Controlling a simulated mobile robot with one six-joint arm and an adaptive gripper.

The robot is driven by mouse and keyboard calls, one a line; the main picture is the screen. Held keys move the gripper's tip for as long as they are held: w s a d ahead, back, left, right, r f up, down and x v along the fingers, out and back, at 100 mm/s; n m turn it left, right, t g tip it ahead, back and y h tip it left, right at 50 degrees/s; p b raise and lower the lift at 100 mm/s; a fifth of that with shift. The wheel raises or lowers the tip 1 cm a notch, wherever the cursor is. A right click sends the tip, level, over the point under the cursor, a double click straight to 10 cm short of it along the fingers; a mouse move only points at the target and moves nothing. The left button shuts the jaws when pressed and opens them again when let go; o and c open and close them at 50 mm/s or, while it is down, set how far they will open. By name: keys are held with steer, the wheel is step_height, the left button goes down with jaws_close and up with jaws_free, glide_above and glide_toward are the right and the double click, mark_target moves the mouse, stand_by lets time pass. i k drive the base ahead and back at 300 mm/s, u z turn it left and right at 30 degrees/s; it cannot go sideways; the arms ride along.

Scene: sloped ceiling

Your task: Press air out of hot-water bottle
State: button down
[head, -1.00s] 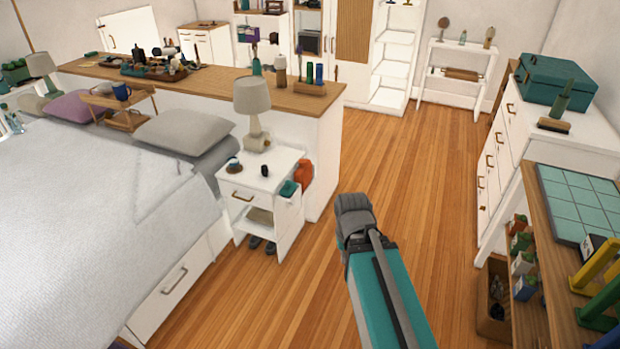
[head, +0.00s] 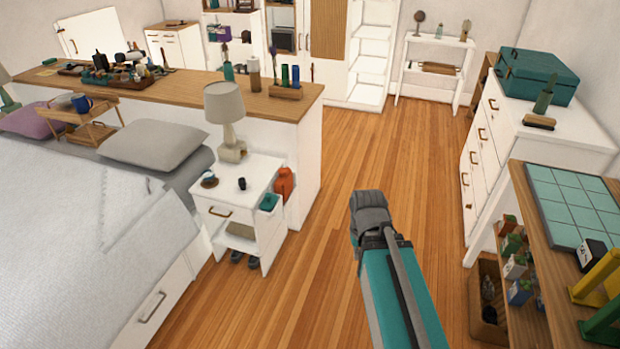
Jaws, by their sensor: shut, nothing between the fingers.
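An orange-red bottle-shaped thing (head: 284,186), which looks like the hot-water bottle, hangs or stands at the right side of the white nightstand (head: 215,193), behind a teal item (head: 269,202). Its lower part is partly hidden and I cannot tell how full it is. My own teal and grey arm rises from the bottom of the head view, to the right of the nightstand and apart from it. I see no gripper fingers in this view.
A lamp (head: 226,105), a cup and a small dark object stand on the nightstand. The bed (head: 70,240) fills the left. A white dresser (head: 500,140) and a wooden workbench (head: 520,215) line the right. The wooden floor (head: 375,150) between is clear.

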mark_target(288, 186)
steer(key=z, duration=0.15)
steer(key=i, duration=1.6)
steer(key=u, duration=0.6)
